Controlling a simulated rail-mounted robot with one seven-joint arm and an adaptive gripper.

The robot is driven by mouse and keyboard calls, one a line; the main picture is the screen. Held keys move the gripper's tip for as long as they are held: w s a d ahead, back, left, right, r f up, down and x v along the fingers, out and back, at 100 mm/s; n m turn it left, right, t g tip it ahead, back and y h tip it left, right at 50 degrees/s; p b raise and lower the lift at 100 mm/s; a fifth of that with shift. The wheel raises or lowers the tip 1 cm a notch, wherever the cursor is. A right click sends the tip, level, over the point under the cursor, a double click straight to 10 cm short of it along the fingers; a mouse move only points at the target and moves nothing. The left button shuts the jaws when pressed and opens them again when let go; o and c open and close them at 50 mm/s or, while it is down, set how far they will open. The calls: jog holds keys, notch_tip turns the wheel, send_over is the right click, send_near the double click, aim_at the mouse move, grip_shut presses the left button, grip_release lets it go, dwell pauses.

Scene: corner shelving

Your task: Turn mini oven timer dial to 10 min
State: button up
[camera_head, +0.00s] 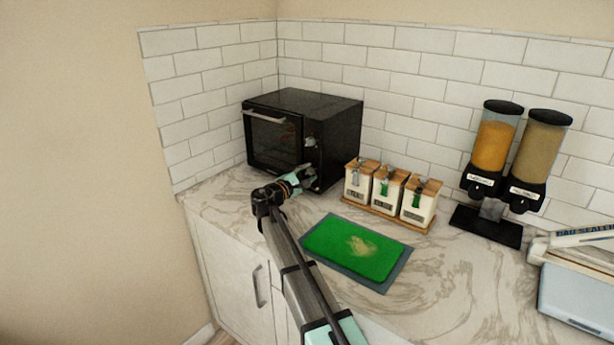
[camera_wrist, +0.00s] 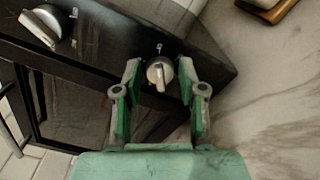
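The black mini oven (camera_head: 318,112) stands in the counter corner, its control panel on the right of its front. One silver dial (camera_wrist: 161,75) sits between my gripper's fingers in the wrist view, at the panel's lower end. A second silver dial (camera_wrist: 45,27) is at the upper left there; an upper dial also shows in the head view (camera_head: 310,142). The markings are too small to read, so I cannot tell which dial is the timer. My gripper (camera_wrist: 159,68) is open, with its green-padded fingers on either side of the dial and visible gaps. In the head view, my gripper (camera_head: 302,176) covers the panel's lower part.
A green cutting board (camera_head: 335,238) lies on the marble counter (camera_head: 455,275). Several labelled canisters (camera_head: 388,190) stand in a wooden rack right of the oven. Two cereal dispensers (camera_head: 495,140) are farther right. White tiled walls close the corner behind.

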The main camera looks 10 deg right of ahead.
dwell(0.3)
jog(key=v, duration=1.2)
